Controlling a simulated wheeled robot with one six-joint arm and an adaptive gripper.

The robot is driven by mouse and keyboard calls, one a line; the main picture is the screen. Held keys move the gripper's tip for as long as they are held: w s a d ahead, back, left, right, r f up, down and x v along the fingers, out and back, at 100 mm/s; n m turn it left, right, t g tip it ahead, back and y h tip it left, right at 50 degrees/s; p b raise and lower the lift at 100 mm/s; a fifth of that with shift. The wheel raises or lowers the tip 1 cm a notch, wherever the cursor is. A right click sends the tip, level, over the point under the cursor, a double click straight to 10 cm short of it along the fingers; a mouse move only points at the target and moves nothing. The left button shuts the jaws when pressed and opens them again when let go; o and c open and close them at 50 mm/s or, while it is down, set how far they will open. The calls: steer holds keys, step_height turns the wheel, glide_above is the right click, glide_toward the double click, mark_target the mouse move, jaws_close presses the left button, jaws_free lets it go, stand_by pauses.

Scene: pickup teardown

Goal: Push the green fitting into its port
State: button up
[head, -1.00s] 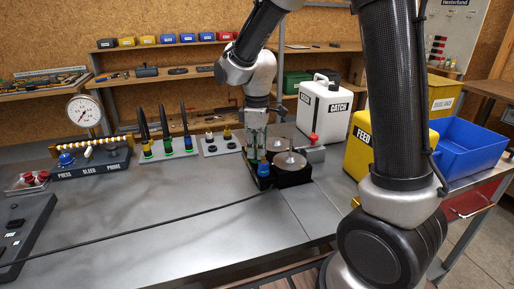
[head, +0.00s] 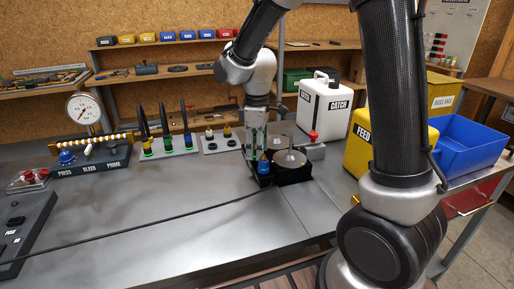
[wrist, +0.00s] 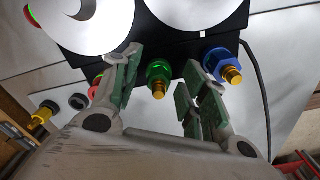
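The green fitting (wrist: 158,76) is a green hex collar with a brass tip, on the side of a black block (wrist: 165,40) in the wrist view. My gripper (wrist: 162,82) is open, with one green-padded finger left of the green fitting and one right of it. I see gaps between the pads and the fitting. A blue fitting (wrist: 220,66) is just right of the right finger, and a red fitting (wrist: 97,88) is partly behind the left finger. In the head view my gripper (head: 257,165) is at the block (head: 294,174); the green fitting is hidden there.
Two round metal discs sit on the block, the nearer one (head: 289,159) with a post. A black cable (head: 150,226) crosses the bench to it. Racks with upright fittings (head: 168,146) stand to the left, white and yellow containers (head: 324,104) behind right.

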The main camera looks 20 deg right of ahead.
step_height(320, 180, up, 12)
steer(key=s+d+r+m+t, duration=0.1)
steer(key=s+d+m+t, duration=0.1)
steer(key=s+d+m, duration=0.4)
steer(key=s+d+r+m+t, duration=0.1)
steer(key=s+d+m, duration=0.5)
steer(key=s, duration=0.9)
steer(key=d+t, duration=0.1)
steer(key=d, duration=0.1)
steer(key=shift+s+d, duration=0.3)
steer(key=shift+s, duration=0.1)
steer(key=shift+r, duration=0.1)
stand_by(0.4)
